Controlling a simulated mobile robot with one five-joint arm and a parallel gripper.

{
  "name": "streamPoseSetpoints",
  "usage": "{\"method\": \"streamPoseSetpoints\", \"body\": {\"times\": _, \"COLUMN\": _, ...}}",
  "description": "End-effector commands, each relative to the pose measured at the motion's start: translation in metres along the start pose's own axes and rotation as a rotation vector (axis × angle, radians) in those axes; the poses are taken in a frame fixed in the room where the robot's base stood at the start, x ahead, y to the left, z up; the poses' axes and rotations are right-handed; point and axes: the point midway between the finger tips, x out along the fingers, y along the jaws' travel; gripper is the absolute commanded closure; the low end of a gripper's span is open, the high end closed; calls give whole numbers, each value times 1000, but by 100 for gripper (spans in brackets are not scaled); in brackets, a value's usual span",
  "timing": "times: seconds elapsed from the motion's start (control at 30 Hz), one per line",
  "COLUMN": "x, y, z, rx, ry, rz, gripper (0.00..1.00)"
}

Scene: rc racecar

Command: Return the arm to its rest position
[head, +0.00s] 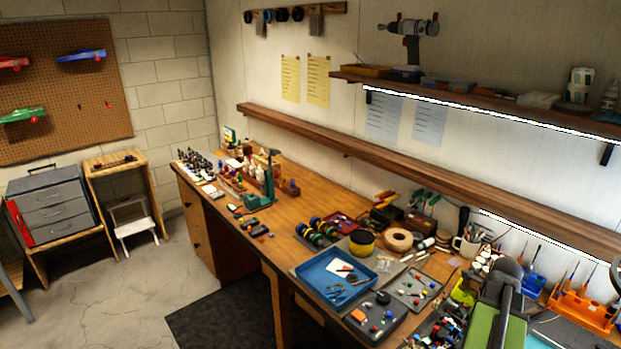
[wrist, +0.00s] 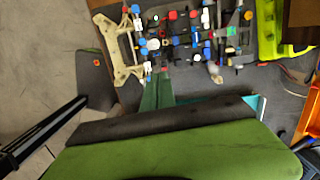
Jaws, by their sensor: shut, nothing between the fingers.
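My arm, green and dark grey, shows at the lower right of the head view, over the right part of the workbench (head: 330,215). Its green body fills the bottom of the wrist view. My gripper (wrist: 157,92) appears there as a narrow green piece beyond a dark bar. It is shut and empty. It points toward an RC car chassis (wrist: 185,40) with red, blue and white parts, which lies on a dark mat. I cannot tell the exact gap between them. The fingertips are not clear in the head view.
A blue tray (head: 325,290), a grey parts tray (head: 412,288), a mug (head: 466,245) and an orange holder (head: 582,310) crowd the bench near my arm. A long wooden shelf (head: 400,172) runs along the wall above. Concrete floor (head: 130,285) lies open at left.

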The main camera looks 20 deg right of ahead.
Motion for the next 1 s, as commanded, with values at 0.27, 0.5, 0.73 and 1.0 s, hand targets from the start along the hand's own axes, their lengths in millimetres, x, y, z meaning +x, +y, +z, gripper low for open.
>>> {"method": "streamPoseSetpoints", "body": {"times": 0.27, "x": 72, "y": 105, "z": 195, "rx": -415, "ry": 3, "rz": 41, "gripper": 100}}
{"method": "streamPoseSetpoints", "body": {"times": 0.5, "x": 115, "y": 247, "z": 305, "rx": -1109, "ry": 17, "rz": 73, "gripper": 100}}
{"method": "streamPoseSetpoints", "body": {"times": 0.73, "x": 134, "y": 342, "z": 338, "rx": -1904, "ry": 25, "rz": 104, "gripper": 100}}
{"method": "streamPoseSetpoints", "body": {"times": 1.0, "x": 130, "y": 342, "z": 328, "rx": -2537, "ry": 21, "rz": 142, "gripper": 100}}
